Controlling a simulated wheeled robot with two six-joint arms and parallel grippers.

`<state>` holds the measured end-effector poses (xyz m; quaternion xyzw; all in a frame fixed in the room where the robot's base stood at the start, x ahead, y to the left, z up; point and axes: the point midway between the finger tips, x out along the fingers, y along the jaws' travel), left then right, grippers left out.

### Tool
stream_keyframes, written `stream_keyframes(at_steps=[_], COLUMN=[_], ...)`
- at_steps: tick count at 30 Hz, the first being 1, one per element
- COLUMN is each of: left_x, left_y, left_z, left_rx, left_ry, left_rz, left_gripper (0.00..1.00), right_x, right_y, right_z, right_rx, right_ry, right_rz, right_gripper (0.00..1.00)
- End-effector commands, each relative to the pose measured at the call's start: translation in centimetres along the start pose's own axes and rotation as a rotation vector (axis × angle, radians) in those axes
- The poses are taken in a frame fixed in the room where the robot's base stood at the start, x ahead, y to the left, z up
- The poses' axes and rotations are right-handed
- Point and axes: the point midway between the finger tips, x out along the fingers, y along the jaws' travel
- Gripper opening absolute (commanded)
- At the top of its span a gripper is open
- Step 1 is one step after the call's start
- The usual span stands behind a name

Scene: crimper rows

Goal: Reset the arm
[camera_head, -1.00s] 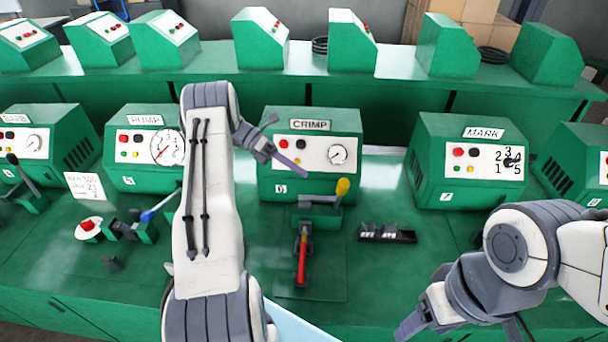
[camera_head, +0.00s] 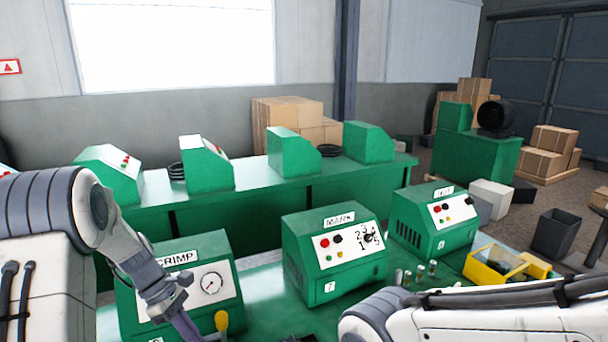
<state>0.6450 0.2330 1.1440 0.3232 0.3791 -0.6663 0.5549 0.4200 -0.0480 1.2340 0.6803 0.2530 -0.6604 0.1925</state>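My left arm comes in from the left edge. My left gripper (camera_head: 186,304) is in front of the green CRIMP machine (camera_head: 210,268), with its fingers spread apart and nothing seen between them. The arm covers part of that machine's front. The yellow knob (camera_head: 221,320) of the crimp lever shows just right of the gripper at the bottom edge. My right arm lies across the bottom right of the view, and its gripper is out of the picture.
The green MARK machine (camera_head: 333,255) stands right of CRIMP, with another green machine (camera_head: 432,218) beyond it. A yellow bin (camera_head: 497,263) and several small cylinders stand on the bench at right. A back bench (camera_head: 250,200) carries more machines. Cardboard boxes (camera_head: 290,115) stand behind.

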Motion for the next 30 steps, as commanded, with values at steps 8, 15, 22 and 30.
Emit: stream_keyframes(at_steps=[8,15,22,30], left_x=[0.8,1.2,5.7,11.4], left_y=[-5.6,-8.5,-10.4,-16.1], left_z=[3.5,5.7,9.8,14.6], left_rx=[0.878,1.441,1.696,1.969], left_ry=[0.460,0.697,0.657,0.516], left_rz=[-0.040,-0.098,-0.166,-0.291], left_gripper=[0.00,0.00,0.00,0.00], right_x=[0.0,0.0,3.3,7.5], right_y=[0.0,0.0,0.2,0.5], right_z=[0.0,0.0,0.2,0.4], right_rx=[0.000,0.000,0.002,0.005], right_ry=[0.000,0.000,0.000,0.000], right_rz=[0.000,0.000,0.000,0.000], right_gripper=[0.67,0.67,0.67,0.67])
